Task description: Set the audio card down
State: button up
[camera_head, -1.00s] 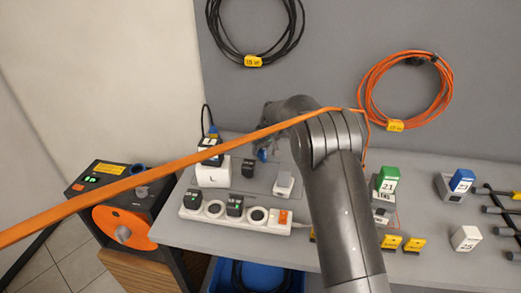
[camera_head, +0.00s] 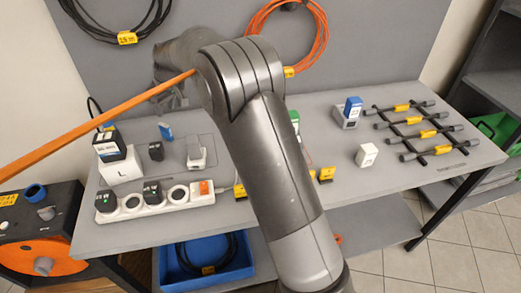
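No card has a label I can read as audio, so I cannot tell which is the audio card. A small blue piece (camera_head: 166,131) stands on the grey bench (camera_head: 330,195) at the back left, below the end of my arm. A blue-topped card (camera_head: 353,106) sits in a grey holder at the back right. A white card (camera_head: 367,155) stands on the bench in front of it. A green-topped card (camera_head: 294,117) is partly hidden by my arm. My gripper (camera_head: 172,98) is a dark shape behind my arm; its fingers and any load are unclear.
A white power strip (camera_head: 133,211) with black plugs lies at front left. A white box marked L (camera_head: 120,172) carries a dark block (camera_head: 109,146). An orange strap (camera_head: 95,125) crosses to my arm. Bare bench lies front right.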

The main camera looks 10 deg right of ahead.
jog(key=s+d+r+m+t+h, duration=0.1)
jog(key=s+d+r+m, duration=0.3)
jog(key=s+d+r, duration=1.15)
jog(key=s+d+f+m, duration=0.1)
jog(key=s+d+f, duration=0.1)
jog(key=s, duration=0.7)
jog(key=s+d+f+m+t+h, duration=0.1)
jog(key=s+d+f+m, duration=0.1)
jog(key=s+d, duration=0.3)
jog(key=s+d+f+m+h, duration=0.1)
jog(key=s+d, duration=0.3)
jog(key=s, duration=0.9)
jog(key=shift+s+d+f+m, duration=0.25)
jog(key=shift+f+m, duration=0.15)
jog(key=shift+m, duration=0.1)
